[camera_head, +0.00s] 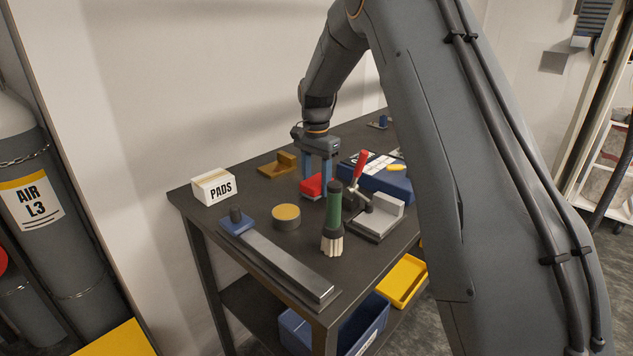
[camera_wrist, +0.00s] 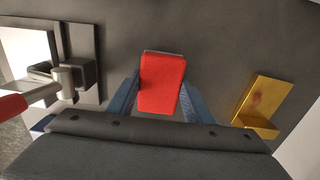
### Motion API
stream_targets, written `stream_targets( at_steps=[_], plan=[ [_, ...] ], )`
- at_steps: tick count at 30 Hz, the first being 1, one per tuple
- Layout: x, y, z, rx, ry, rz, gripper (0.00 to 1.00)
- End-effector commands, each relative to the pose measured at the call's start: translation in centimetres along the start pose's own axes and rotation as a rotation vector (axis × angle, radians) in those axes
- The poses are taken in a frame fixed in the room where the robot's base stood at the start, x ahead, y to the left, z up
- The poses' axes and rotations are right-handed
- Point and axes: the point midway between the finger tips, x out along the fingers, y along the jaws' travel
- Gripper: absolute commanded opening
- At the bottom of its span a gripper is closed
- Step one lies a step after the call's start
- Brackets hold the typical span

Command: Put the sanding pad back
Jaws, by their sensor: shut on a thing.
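A red block with a pale grey base, which looks like the sanding pad (camera_head: 311,188), is between the blue fingers of my gripper (camera_head: 318,178) at the middle of the bench. My gripper is shut on it, one finger on each side. In the wrist view the red pad (camera_wrist: 162,84) sits between the fingertips, its grey edge showing at the far end. I cannot tell whether it touches the bench top.
A toggle clamp with a red handle (camera_head: 360,168) and a green-handled brush (camera_head: 333,220) stand close by. A blue case (camera_head: 385,183) lies to the right, a brass bracket (camera_head: 280,165) behind. A tan-topped disc (camera_head: 286,216) and a long metal bar (camera_head: 280,263) are in front.

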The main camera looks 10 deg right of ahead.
Motion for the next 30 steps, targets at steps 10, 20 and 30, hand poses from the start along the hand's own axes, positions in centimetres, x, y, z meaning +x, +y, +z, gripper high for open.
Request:
stream_targets(
  at_steps=[10, 20, 30],
  plan=[
    [0.6, 0.0, 0.0, 0.0, 0.0, -0.001, 0.25],
    [0.7, 0.0, 0.0, 0.0, 0.0, -0.001, 0.65],
    [-0.9, -0.1, -0.1, 0.0, 0.003, -0.004, 0.65]
  ],
)
